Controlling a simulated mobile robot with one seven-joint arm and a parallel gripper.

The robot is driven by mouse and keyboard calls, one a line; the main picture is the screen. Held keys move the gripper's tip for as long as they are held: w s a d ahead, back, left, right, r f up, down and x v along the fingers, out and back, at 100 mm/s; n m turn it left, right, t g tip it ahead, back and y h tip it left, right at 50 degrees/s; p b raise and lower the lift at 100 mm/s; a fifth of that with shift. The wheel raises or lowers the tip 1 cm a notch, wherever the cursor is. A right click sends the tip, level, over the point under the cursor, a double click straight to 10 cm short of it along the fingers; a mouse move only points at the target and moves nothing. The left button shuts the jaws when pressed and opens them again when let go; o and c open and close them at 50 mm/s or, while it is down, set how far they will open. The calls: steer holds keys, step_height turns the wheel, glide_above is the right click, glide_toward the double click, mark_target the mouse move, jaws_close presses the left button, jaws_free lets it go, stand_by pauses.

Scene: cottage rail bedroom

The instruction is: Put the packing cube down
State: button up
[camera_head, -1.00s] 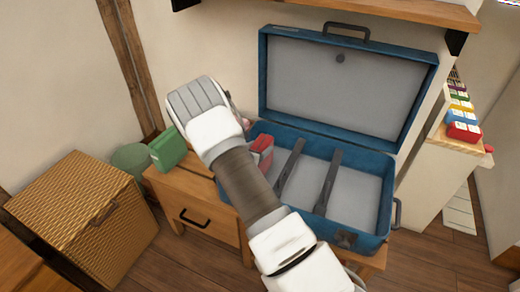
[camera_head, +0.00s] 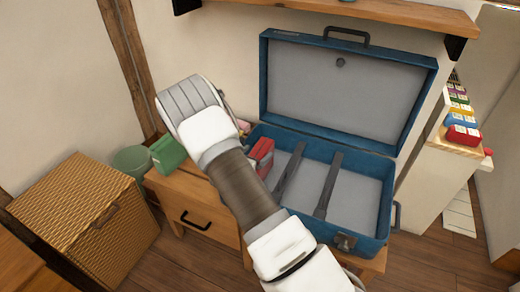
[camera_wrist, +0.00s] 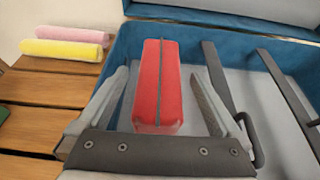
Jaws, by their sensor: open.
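A red packing cube (camera_head: 262,152) with a dark stripe along its top is at the left end of the open blue suitcase (camera_head: 362,236). In the wrist view the red cube (camera_wrist: 158,90) lies between the spread fingers of my gripper (camera_wrist: 159,76), with a visible gap on each side. My gripper is open and not clamping it. The cube's underside is hidden, so I cannot tell how it rests. In the head view my arm hides the fingers and part of the cube.
Dark straps (camera_head: 326,185) cross the suitcase floor, which is otherwise bare. A green box (camera_head: 168,152) sits on the wooden nightstand (camera_head: 190,208). Pink (camera_wrist: 72,34) and yellow (camera_wrist: 60,50) rolls lie on the slatted wood beside the suitcase. A wicker hamper (camera_head: 85,215) stands left.

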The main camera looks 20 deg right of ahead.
steer(key=p+v, duration=0.2)
steer(key=v, duration=0.7)
steer(key=s+d+r+m+g, duration=0.35)
steer(key=s+r+m, duration=0.4)
steer(key=r, duration=0.25)
steer(key=s+d+r+m+g, duration=0.35)
steer(key=s+r+m, duration=0.25)
steer(key=r+m, duration=0.35)
steer(key=s+a+r+m+t+y, duration=0.1)
steer(key=s+a+r+m+y, duration=0.3)
steer(key=s, duration=0.4)
steer(key=s+a+r+m+t+y, duration=0.2)
steer(key=s+a+r+m+y, duration=0.3)
steer(key=s+a+r+m, duration=0.1)
steer(key=s+a, duration=0.1)
steer(key=s, duration=0.1)
steer(key=shift+s+a+y, duration=0.3)
steer(key=shift+r, duration=0.2)
step_height(320, 180, up, 17)
steer(key=p, duration=1.7)
steer(key=shift+r, duration=0.2)
